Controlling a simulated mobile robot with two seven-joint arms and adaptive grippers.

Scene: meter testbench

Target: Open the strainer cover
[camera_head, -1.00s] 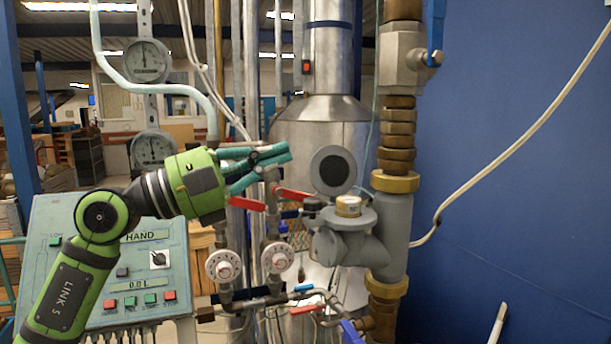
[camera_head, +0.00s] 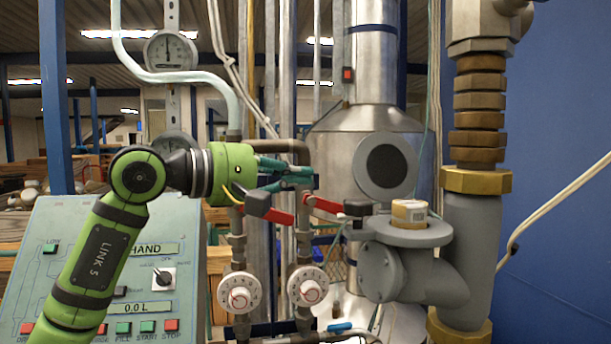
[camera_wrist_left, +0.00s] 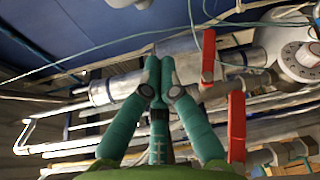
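The grey strainer body (camera_head: 405,270) stands at right in the head view, joined to a thick vertical pipe. A round grey cover (camera_head: 387,167) with a dark face stands upright above it, behind a tan cylinder (camera_head: 409,213) on the flange. Its hinge cannot be made out. My left gripper (camera_head: 311,174) is left of the cover, apart from it, at about the same picture height. In the left wrist view its teal fingers (camera_wrist_left: 158,68) come together at the tips with nothing visible between them. The cover cannot be made out in that view. My right gripper is not in view.
Red valve handles (camera_head: 270,208) lie just below my left fingers; two also show in the left wrist view (camera_wrist_left: 237,125). White dials (camera_head: 239,294) sit lower down. A control panel (camera_head: 45,215) is behind my left arm. A blue wall (camera_head: 560,110) fills the right side.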

